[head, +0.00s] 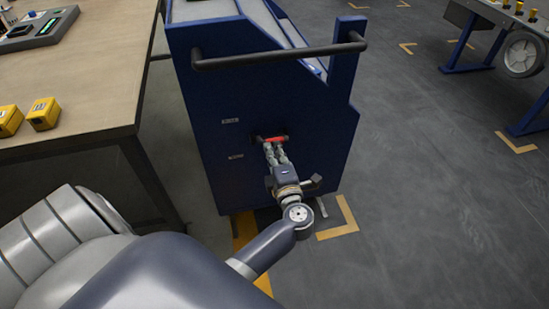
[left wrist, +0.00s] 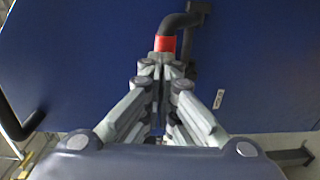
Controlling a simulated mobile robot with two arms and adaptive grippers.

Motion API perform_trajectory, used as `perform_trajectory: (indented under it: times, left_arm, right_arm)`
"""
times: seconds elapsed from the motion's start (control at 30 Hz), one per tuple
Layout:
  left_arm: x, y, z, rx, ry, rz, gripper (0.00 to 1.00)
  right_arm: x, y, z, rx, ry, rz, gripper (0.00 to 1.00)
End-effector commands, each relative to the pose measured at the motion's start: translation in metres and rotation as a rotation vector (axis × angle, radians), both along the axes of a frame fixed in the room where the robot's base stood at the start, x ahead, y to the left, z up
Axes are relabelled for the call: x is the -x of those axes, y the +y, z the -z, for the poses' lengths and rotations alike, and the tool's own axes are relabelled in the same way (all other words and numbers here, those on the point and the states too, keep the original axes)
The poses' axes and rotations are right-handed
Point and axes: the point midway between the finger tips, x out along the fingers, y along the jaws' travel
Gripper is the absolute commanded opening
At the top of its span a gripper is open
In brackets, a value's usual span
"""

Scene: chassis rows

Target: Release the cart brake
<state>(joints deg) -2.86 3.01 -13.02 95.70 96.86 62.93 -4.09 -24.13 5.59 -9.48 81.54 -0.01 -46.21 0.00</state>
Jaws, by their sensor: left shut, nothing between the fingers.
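The blue cart (head: 205,95) stands with its end panel facing me. The brake lever (head: 275,139), with a red grip and dark ends, sits on that panel. In the left wrist view the lever's red band (left wrist: 165,44) and its black bent part (left wrist: 181,21) show just beyond my fingertips. My left gripper (head: 271,148) is at the lever, its fingers pointing at the panel. It is shut with nothing between the fingers; its tips (left wrist: 160,62) look very close to the red band, and I cannot tell if they touch. My right gripper is not in view.
A dark push handle (head: 270,57) spans the cart above my gripper. A workbench (head: 90,95) with yellow boxes (head: 43,114) stands close on the left. Yellow floor marks (head: 345,225) lie by the cart's base. Open grey floor lies to the right, before another wheeled cart (head: 522,54).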

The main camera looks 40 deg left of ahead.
Motion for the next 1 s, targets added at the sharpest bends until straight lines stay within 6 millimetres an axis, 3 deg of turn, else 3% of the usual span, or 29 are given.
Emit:
perform_trajectory:
  times: [0.27,0.7,1.0]
  left_arm:
    - [0.003,-0.004,0.001,0.001,0.001,0.001,0.0]
    - [0.058,-0.068,-0.003,0.003,0.003,0.0,0.0]
    - [0.078,-0.09,-0.006,0.001,0.001,0.0,0.0]
  right_arm:
    - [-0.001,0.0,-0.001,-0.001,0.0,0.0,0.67]
    - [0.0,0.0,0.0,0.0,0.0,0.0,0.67]
    - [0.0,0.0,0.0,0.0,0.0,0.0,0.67]
